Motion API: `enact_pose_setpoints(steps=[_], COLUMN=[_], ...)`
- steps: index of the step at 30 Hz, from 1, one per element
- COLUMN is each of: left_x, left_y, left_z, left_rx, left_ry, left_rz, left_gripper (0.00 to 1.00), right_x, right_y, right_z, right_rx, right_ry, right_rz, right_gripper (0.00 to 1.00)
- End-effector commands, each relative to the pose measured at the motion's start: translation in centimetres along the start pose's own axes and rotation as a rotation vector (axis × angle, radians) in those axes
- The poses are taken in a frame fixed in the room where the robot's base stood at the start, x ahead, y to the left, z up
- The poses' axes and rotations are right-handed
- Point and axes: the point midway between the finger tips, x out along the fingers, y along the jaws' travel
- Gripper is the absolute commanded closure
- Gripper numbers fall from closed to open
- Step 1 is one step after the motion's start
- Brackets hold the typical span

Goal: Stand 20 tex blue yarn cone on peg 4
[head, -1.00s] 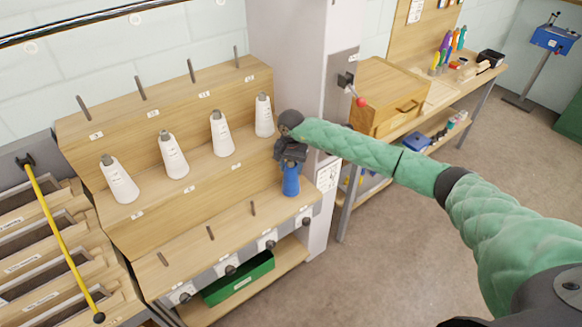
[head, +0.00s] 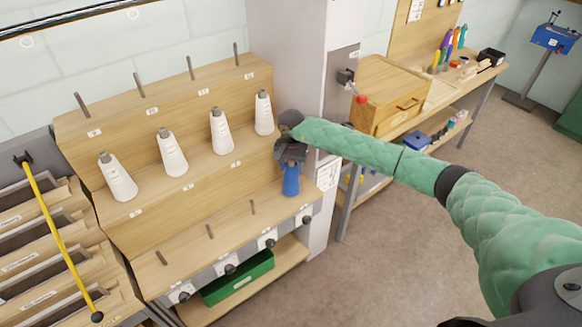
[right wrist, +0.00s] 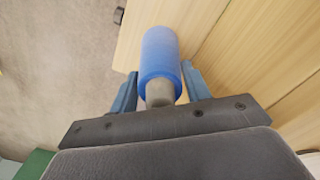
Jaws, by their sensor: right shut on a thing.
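The blue yarn cone (head: 291,180) is upright at the right end of the rack's lowest step, in line with the three bare pegs there. My right gripper (head: 291,163) is shut on its top from above. In the right wrist view, the blue cone (right wrist: 160,55) lies between the two blue fingers (right wrist: 160,92), its grey tip towards the palm. Any peg under the cone is hidden, and I cannot tell whether the cone rests on the step. My left gripper is out of view.
Several white cones (head: 222,132) stand on the middle step of the wooden rack (head: 185,205). The top step has bare pegs (head: 140,88). A grey column (head: 300,60) stands close to the right of the rack. A green bin (head: 240,278) sits below.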

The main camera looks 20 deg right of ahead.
Motion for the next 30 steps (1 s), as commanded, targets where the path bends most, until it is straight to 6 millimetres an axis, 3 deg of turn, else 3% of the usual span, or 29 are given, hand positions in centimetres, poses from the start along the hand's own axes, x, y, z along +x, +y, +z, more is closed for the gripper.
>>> enact_pose_setpoints(steps=[14, 15, 18, 30], left_x=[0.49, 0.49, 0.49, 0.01], left_y=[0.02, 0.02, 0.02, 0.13], left_z=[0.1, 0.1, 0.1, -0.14], left_rx=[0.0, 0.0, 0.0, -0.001], left_ry=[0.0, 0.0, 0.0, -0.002], left_rz=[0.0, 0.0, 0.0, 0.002], left_gripper=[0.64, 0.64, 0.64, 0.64], right_x=[0.38, 0.38, 0.39, 0.45], right_y=[0.0, 0.0, 0.0, 0.02], right_z=[-0.01, -0.01, 0.0, 0.02], right_rx=[0.0, 0.0, 0.0, 0.0], right_ry=[0.0, 0.0, 0.0, 0.0], right_rz=[0.0, 0.0, 0.0, 0.0], right_gripper=[0.75, 0.47, 0.27, 0.27])
